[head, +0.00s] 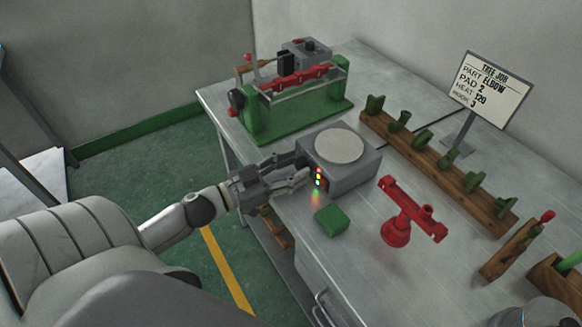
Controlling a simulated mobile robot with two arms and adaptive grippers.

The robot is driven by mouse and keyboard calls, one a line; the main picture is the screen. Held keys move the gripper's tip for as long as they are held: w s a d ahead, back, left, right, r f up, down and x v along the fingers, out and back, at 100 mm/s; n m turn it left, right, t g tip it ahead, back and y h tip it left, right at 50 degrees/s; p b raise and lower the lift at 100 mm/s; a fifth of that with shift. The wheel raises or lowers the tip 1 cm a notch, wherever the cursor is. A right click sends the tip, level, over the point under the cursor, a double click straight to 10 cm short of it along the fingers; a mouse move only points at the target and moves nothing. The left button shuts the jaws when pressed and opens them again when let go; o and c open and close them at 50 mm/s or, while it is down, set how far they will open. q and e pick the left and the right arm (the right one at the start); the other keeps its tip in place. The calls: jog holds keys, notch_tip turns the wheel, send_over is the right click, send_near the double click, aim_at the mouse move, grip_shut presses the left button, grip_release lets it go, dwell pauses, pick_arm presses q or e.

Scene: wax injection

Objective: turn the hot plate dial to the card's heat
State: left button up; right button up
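The hot plate (352,175) is a grey box with a round pale top (339,146), standing near the table's front left edge. Red and green lights (319,178) glow on its front. My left gripper (303,170) reaches in from the left, with its fingertips at the front of the hot plate. The fingers look somewhat apart, but I cannot tell whether they hold anything. The dial is not visible; the gripper covers part of that face. The card (491,89) stands at the back right and reads "TREE JOB", part elbow, pad 2, heat 120, hook 3. My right gripper is not in view.
A green-based machine (300,118) stands behind the hot plate. A wooden rack (425,160) with several green pieces runs along the right. A green block (331,220) and a red stand (397,230) are in front. Bare table (350,265) shows around them.

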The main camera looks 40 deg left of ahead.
pick_arm(q)
jog(key=c, duration=0.8)
jog(key=m+p, duration=0.2)
jog(key=shift+r+m, duration=0.2)
jog(key=shift+m, duration=0.2)
jog(key=shift+c, duration=0.2)
jog(key=m+p, duration=0.2)
jog(key=m, duration=0.1)
jog(key=shift+m, duration=0.3)
jog(key=m+p, duration=0.1)
jog(key=m, duration=0.8)
jog(key=shift+f+y, duration=0.1)
jog(key=shift+y, duration=0.3)
jog(key=shift+m, duration=0.3)
